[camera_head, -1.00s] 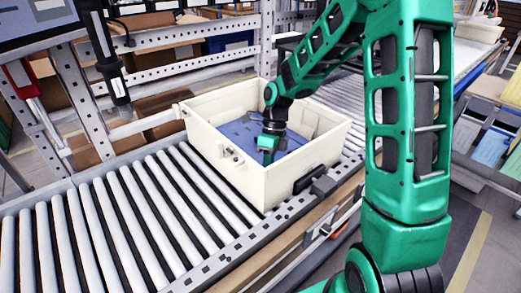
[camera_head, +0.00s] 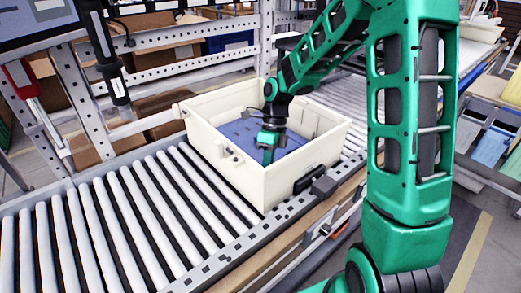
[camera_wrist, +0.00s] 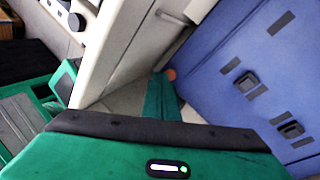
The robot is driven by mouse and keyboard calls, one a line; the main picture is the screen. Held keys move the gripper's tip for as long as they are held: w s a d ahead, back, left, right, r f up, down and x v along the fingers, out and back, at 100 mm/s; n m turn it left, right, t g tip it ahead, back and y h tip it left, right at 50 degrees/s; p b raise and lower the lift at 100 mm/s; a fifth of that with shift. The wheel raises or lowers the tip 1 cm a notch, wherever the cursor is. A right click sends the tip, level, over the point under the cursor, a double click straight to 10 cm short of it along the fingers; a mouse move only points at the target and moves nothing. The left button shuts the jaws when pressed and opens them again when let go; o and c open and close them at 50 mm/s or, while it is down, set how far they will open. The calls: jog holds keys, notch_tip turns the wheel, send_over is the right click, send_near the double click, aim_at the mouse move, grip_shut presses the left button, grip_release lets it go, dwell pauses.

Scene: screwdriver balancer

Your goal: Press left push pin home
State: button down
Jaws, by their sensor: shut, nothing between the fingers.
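A cream bin (camera_head: 240,181) stands on the roller conveyor with a blue panel (camera_head: 238,132) inside; the panel also fills the right of the wrist view (camera_wrist: 250,85). My gripper (camera_head: 268,160) reaches down into the bin, near its front left wall. In the wrist view my gripper's green fingers (camera_wrist: 163,82) are together and empty. A small orange round piece (camera_wrist: 171,74) shows at the fingertips, at the panel's edge by the bin wall. It may be the left push pin. I cannot tell whether the fingers touch it or how deep it sits.
The bin's walls rise around my gripper on all sides. The blue panel carries small dark fittings (camera_wrist: 291,131). A dark tool (camera_head: 113,75) hangs at the left. Bare conveyor rollers (camera_head: 110,225) lie left of the bin.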

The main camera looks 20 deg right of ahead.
jog(key=shift+r, duration=1.95)
notch_tip(320, 180, up, 13)
dwell(0.3)
jog(key=s+d+f+n+t+h, duration=0.1)
jog(key=s+d+f+n, duration=0.1)
jog(key=s+d+n, duration=0.6)
jog(key=s+d+f+n+t+h, duration=0.1)
jog(key=s+d+f+n+t, duration=0.1)
jog(key=s+d+n, duration=0.6)
jog(key=s+f+n, duration=0.1)
jog(key=s+n, duration=0.3)
jog(key=s, duration=0.3)
jog(key=shift+s+d+f+h, duration=0.3)
jog(key=shift+s+d+h, duration=0.05)
jog(key=shift+d+h, duration=0.05)
